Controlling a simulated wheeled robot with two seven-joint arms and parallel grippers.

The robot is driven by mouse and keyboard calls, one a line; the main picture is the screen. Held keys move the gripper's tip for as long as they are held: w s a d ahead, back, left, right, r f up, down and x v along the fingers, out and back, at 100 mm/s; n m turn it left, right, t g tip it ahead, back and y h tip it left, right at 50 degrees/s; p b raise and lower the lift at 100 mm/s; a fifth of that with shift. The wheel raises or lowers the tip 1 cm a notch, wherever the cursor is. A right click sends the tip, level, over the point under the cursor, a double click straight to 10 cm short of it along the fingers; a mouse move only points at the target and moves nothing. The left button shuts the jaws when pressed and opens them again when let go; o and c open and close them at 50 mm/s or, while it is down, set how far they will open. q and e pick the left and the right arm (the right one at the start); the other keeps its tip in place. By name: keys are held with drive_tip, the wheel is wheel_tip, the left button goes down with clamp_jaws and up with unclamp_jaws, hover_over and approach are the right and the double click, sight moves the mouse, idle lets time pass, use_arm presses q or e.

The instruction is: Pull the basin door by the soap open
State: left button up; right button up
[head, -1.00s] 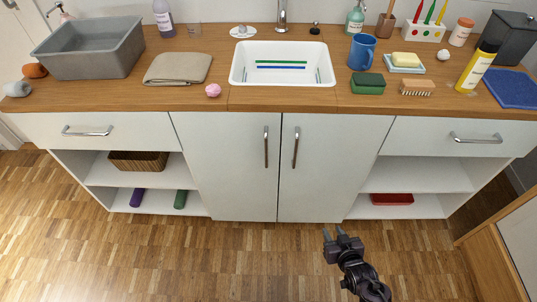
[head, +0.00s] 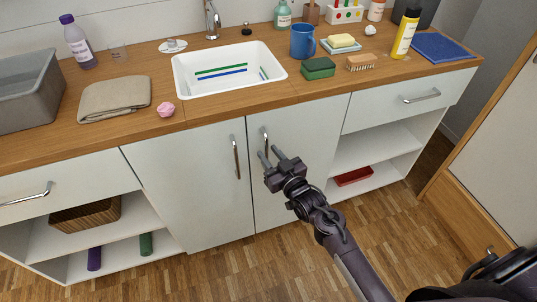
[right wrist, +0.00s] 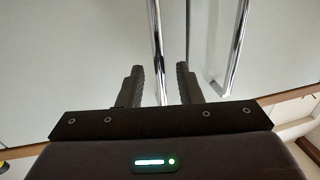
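The white basin door by the soap (head: 300,185) is the right one of the pair under the basin and looks closed. Its vertical metal handle (head: 265,139) is partly behind my right gripper (head: 269,155). That gripper is open. In the right wrist view, the handle (right wrist: 157,45) runs between the two spread fingers (right wrist: 158,85), with a gap visible on each side. Contact cannot be told. The yellow soap (head: 341,41) sits on a dish on the counter, right of the white basin (head: 228,90). My left gripper is not in view.
The left basin door (head: 190,190) has its own handle (head: 235,157) close by; it also shows in the right wrist view (right wrist: 232,50). A drawer (head: 405,100) and open shelves are on the right. Bare wooden floor (head: 240,275) lies in front.

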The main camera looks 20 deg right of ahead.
drive_tip(key=shift+w+a, duration=0.1)
drive_tip(key=shift+w, duration=0.3)
clamp_jaws()
drive_tip(key=shift+s, duration=0.15)
